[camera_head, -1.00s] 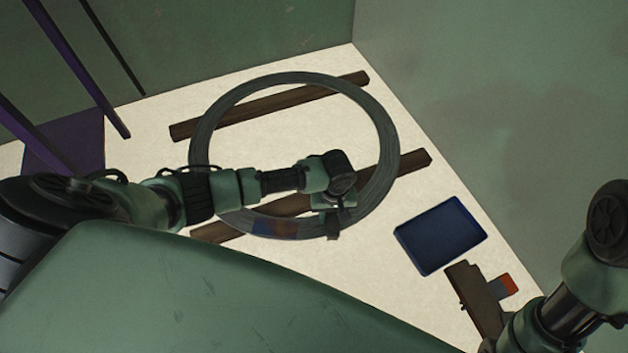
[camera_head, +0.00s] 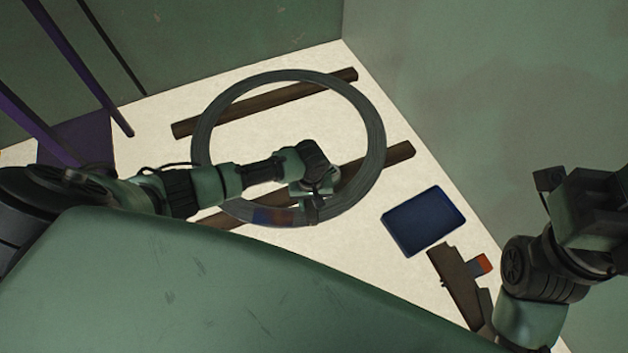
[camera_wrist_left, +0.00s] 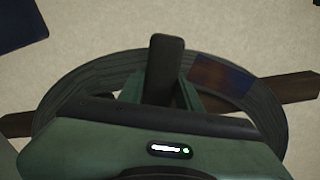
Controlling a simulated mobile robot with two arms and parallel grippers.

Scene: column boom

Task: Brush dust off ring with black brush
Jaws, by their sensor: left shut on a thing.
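The grey ring (camera_head: 374,150) lies flat across two dark beams. A brownish and blue patch (camera_head: 272,216) shows on its near side, and also in the left wrist view (camera_wrist_left: 222,76). My left gripper (camera_head: 312,192) is over the near right part of the ring, shut on the black brush (camera_wrist_left: 165,62). The brush is a dark block between the green fingers, just right of the patch in the head view. I cannot tell whether its tip touches the ring. My right arm's end (camera_head: 592,205) is at the right edge, its fingers not clear.
A blue tray (camera_head: 424,222) lies right of the ring. Near it are a dark brown piece (camera_head: 455,282) and an orange-red block (camera_head: 481,264). Dark beams (camera_head: 397,155) extend past the ring. Purple posts (camera_head: 105,88) stand at left; green walls close the back and right.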

